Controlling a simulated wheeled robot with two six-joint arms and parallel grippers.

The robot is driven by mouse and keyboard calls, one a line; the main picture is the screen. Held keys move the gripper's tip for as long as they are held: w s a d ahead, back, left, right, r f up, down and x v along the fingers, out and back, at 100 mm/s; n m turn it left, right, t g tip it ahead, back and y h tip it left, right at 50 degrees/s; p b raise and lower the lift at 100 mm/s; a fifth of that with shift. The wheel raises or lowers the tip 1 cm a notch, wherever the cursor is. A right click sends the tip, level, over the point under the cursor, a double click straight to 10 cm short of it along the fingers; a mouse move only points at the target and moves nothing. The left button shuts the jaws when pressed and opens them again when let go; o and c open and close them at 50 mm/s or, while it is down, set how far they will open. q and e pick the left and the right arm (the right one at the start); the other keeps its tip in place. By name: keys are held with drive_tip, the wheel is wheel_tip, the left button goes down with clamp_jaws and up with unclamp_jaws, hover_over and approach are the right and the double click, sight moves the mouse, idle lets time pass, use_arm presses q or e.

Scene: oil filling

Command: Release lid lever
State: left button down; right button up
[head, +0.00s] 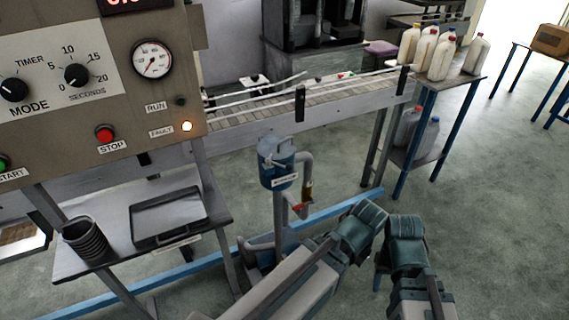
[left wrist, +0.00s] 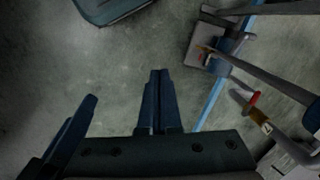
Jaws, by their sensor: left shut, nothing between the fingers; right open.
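A blue canister (head: 278,170) with a lid and small white label stands upright on a grey post in the head view. A curved grey pipe leaves its right side, with a brass fitting (head: 307,193) and red handle (head: 300,208) below. The red handle (left wrist: 254,98) also shows in the left wrist view. The lid lever is too small to make out. My left gripper (left wrist: 160,75) is shut and empty above the floor, apart from the pipe. My right gripper (head: 425,295) shows only in part at the lower right, open and away from the canister.
A control panel (head: 80,120) stands at the left, its fault lamp lit. Below it a shelf (head: 100,250) holds a tray (head: 168,217) and dark stacked cups (head: 85,240). A conveyor (head: 310,110) runs behind. White bottles (head: 442,58) stand on a table at right. The right floor is mostly clear.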

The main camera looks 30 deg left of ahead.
use_arm(q)
drive_tip(key=w+a+r+n+t+p, duration=0.1)
drive_tip(key=w+a+r+n+p, duration=0.3)
drive_tip(key=w+a+r+p, duration=0.4)
drive_tip(key=w+a+r+n+t+p, duration=0.2)
drive_tip(key=w+a+r+n+p, duration=0.2)
drive_tip(key=w+a+r+p, duration=0.5)
drive_tip(key=a+r+p, duration=0.4)
drive_tip(key=a+r, duration=0.1)
drive_tip(key=a, duration=0.2)
drive_tip(key=shift+r+t, duration=0.3)
drive_tip(key=b+x, duration=0.9)
drive_tip(key=x, duration=0.1)
drive_tip(key=shift+s+m, duration=0.2)
drive_tip(key=shift+m, duration=0.2)
